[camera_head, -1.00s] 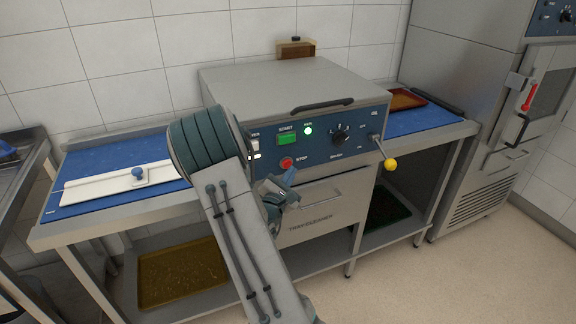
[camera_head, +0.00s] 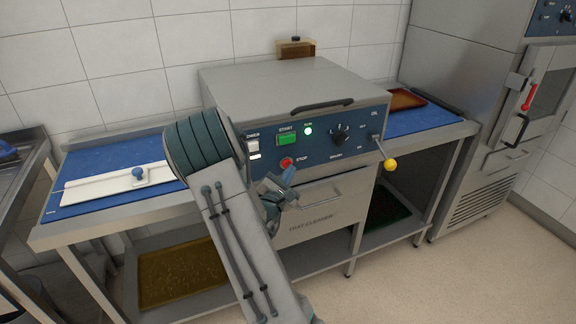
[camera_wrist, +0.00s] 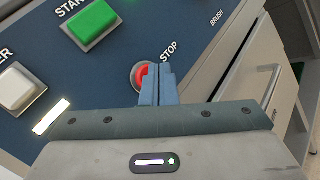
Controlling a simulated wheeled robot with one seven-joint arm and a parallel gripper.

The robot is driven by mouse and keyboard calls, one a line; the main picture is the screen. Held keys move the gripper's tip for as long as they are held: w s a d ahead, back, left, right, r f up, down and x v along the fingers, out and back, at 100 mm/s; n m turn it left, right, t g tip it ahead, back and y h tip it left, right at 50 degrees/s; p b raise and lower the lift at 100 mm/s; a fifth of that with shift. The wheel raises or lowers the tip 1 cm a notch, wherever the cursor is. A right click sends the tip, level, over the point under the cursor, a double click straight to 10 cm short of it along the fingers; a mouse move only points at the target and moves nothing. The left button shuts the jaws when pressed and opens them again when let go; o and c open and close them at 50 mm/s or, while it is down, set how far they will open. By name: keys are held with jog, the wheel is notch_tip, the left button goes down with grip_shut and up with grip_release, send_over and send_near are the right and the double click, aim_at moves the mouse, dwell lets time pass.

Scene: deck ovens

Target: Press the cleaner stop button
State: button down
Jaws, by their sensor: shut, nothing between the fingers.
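The red round stop button (camera_head: 287,163) sits on the blue control panel of the tray cleaner (camera_head: 320,140), below the green START button (camera_head: 288,139). In the wrist view the stop button (camera_wrist: 143,76) is partly hidden behind my fingers, with the STOP label to its right. My gripper (camera_wrist: 158,70) is shut and empty, its fingertips over the right part of the button. In the head view my gripper (camera_head: 288,174) is close to the button, just below and right of it. I cannot tell whether the tips touch it. A green RUN lamp (camera_head: 308,131) glows.
A white power switch (camera_head: 252,143) is left of START. A drawer handle (camera_head: 322,198) juts out below. A white board (camera_head: 115,187) lies on the left counter.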

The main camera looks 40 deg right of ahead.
jog(key=shift+w+d, duration=0.1)
jog(key=shift+w, duration=0.4)
dwell(0.5)
dwell(0.3)
jog(key=shift+s+a, duration=0.25)
jog(key=shift+s, duration=0.6)
jog(key=shift+s+a, duration=0.2)
jog(key=shift+s, duration=0.6)
jog(key=shift+s+a, duration=0.15)
jog(key=shift+s, duration=0.7)
jog(key=shift+s+a, duration=0.2)
jog(key=shift+s, duration=0.6)
